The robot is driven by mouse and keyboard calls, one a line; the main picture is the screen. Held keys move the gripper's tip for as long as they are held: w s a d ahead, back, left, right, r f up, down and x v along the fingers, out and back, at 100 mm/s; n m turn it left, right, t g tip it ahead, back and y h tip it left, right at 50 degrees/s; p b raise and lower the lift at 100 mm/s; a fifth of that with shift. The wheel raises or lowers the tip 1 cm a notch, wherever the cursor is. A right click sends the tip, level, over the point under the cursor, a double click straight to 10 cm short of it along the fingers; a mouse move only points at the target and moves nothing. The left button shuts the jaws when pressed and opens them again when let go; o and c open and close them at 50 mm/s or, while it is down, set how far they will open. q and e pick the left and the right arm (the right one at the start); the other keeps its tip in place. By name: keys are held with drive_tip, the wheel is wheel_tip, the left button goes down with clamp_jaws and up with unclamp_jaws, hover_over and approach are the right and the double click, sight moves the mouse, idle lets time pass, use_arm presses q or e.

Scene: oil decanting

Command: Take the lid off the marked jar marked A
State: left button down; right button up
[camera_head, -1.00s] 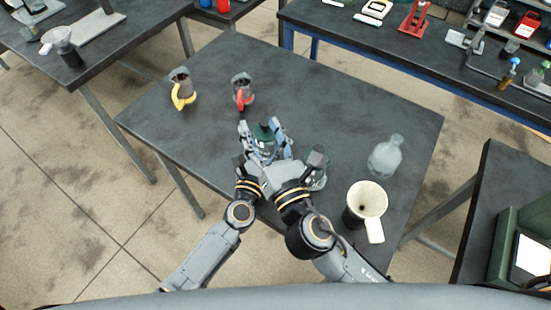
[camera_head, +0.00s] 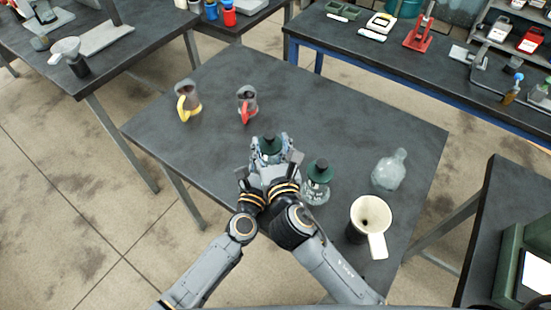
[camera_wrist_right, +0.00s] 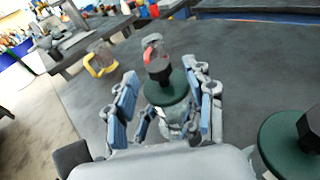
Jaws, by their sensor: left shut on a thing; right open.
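A glass jar (camera_wrist_right: 172,123) with a dark green lid (camera_wrist_right: 168,90) and black knob stands among my gripper fingers; its lid (camera_head: 269,144) also shows in the head view. My left gripper (camera_head: 262,162) is shut on this jar's body, mostly hidden by my right arm. My right gripper (camera_wrist_right: 165,82) is open, with blue-padded fingers on either side of the lid and apart from it. A second jar (camera_head: 315,191) with a green lid (camera_head: 318,170) stands just to the right; its lid (camera_wrist_right: 290,145) shows in the right wrist view. I cannot read the letters on either jar.
A white funnel (camera_head: 370,215) on a dark holder stands at the table's right front. A clear glass bottle (camera_head: 389,170) stands behind it. Pitchers with a yellow handle (camera_head: 183,108) and a red handle (camera_head: 247,107) stand at the back left. The table's middle back is clear.

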sight(269, 135)
drive_tip(key=shift+x, duration=1.4)
drive_tip(key=shift+c, duration=0.2)
clamp_jaws()
drive_tip(key=shift+r, duration=0.1)
drive_tip(key=shift+r, duration=1)
drive_tip(key=shift+r, duration=2.05)
use_arm(q)
drive_tip(key=c, duration=0.6)
unclamp_jaws()
